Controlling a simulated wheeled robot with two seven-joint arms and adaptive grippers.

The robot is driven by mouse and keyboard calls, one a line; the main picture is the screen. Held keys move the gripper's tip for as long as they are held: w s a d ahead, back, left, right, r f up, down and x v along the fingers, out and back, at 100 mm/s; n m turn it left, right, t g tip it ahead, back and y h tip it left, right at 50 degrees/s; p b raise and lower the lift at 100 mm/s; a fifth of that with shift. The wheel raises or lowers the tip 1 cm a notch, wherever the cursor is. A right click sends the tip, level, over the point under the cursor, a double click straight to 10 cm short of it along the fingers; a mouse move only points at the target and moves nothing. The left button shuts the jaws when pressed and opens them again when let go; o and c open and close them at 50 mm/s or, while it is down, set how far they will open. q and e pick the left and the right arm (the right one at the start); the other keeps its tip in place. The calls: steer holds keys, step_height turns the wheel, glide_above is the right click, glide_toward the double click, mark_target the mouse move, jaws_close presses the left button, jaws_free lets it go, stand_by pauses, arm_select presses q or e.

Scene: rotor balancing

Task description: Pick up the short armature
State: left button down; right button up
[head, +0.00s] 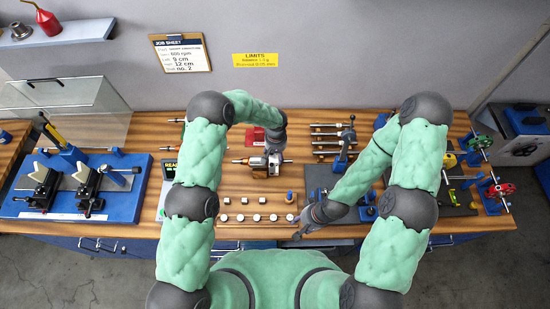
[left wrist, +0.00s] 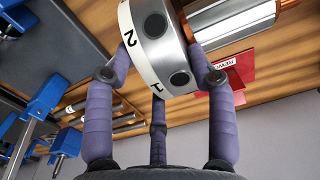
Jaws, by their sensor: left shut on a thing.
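The short armature (head: 258,161), with a silver body and a copper-coloured shaft, lies across the left gripper (head: 274,158) in the head view. In the left wrist view the fingers of the left gripper (left wrist: 165,65) close around its silver drum (left wrist: 158,28), which carries a white numbered band. A silver and copper section (left wrist: 235,20) extends to the right. I cannot tell whether the armature is clear of its support. My right gripper (head: 306,231) hangs over the front edge of the bench, apart from the armature; its jaw opening is unclear.
A board with several pale round pieces (head: 258,217) lies in front of the armature. A red tray (head: 255,135) is behind it. Rods on a rack (head: 330,143) stand to the right, and a blue fixture base (head: 130,165) is at left. My arms hide parts of the bench.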

arm_select(q)
steer(key=s+a+r+b, duration=0.4)
steer(key=s+a+r, duration=0.2)
steer(key=a+r, duration=0.4)
steer(key=shift+s+a+r, duration=0.25)
steer(key=shift+a, duration=0.95)
